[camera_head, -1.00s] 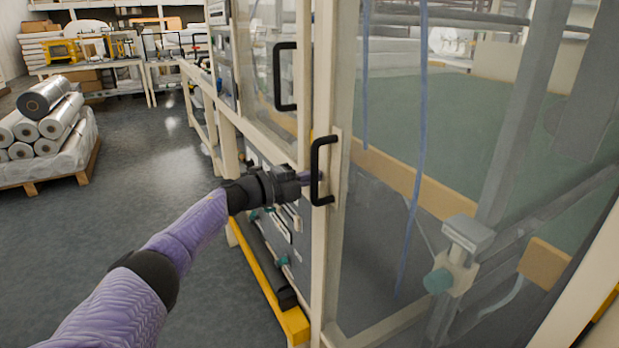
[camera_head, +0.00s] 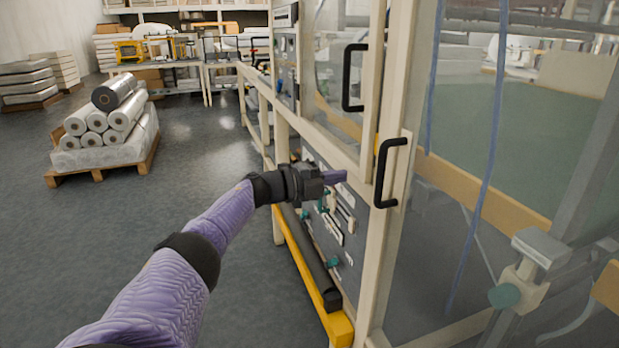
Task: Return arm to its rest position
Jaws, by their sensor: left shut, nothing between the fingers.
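My left arm (camera_head: 150,292), in a purple sleeve with black bands, reaches in from the lower left. My left gripper (camera_head: 338,177) is shut and empty. In the picture it sits just left of the black door handle (camera_head: 382,172), with a visible gap between its fingertips and the handle. The handle is on the cream frame of a machine door with a clear panel. My right gripper is not in view.
The machine's cream post (camera_head: 378,270) and yellow base rail (camera_head: 300,265) stand close to my left arm. A second black handle (camera_head: 347,78) is further back. A pallet (camera_head: 98,172) of wrapped rolls stands at the left. The grey floor between is clear.

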